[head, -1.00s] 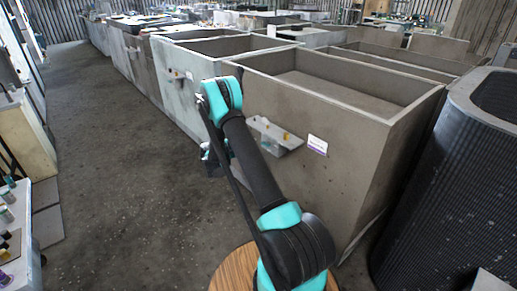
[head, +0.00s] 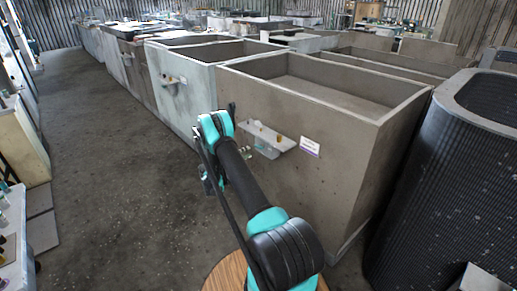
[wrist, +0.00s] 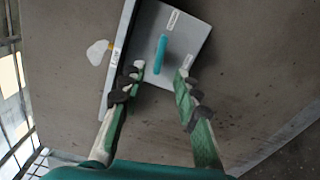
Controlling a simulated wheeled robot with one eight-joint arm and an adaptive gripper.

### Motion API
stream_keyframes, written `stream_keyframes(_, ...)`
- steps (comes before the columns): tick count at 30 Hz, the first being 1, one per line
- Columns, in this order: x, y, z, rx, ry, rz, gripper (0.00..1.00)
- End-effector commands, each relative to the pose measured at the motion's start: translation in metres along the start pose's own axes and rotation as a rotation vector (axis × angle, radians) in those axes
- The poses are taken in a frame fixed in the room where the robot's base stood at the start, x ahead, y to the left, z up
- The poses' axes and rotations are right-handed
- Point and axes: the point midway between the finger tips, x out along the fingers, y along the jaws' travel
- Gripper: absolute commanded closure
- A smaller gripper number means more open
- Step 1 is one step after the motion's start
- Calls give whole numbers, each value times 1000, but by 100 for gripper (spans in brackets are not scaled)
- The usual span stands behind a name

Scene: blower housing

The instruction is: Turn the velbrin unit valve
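In the wrist view, a grey plate (wrist: 178,75) is mounted on a brown-grey wall and shows tilted. A teal valve handle (wrist: 161,54), a short bar, stands on it. Small labels are on the plate, too small to read. My gripper (wrist: 161,73) is open and empty. Its green fingers are spread, with the handle ahead and roughly centred between the fingertips, apparently untouched. In the head view, a pale wall-mounted unit (head: 267,137) shows on the front of a concrete tank; my arm hides most of my gripper there.
The large open concrete tank (head: 340,155) stands ahead, with a white label (head: 310,146) on its front. A dark ribbed cylinder (head: 440,190) stands close on the right. More tanks extend behind. The floor (head: 110,170) on the left is clear, beyond a cluttered bench (head: 15,240).

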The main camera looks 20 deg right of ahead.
Motion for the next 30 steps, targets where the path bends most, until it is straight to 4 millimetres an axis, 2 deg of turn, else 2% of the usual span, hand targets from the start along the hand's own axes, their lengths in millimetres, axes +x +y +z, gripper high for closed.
stream_keyframes(1, 12, 0, 1, 0, -3, -1, 68)
stream_keyframes(6, 45, 0, 1, 0, -3, -1, 68)
stream_keyframes(13, 80, 0, 0, 0, -1, -1, 68)
stream_keyframes(19, 94, 0, 0, 0, 0, -1, 68)
stream_keyframes(28, 95, 0, 0, 0, 1, 0, 68)
stream_keyframes(30, 95, 0, 0, 0, 1, 0, 77)
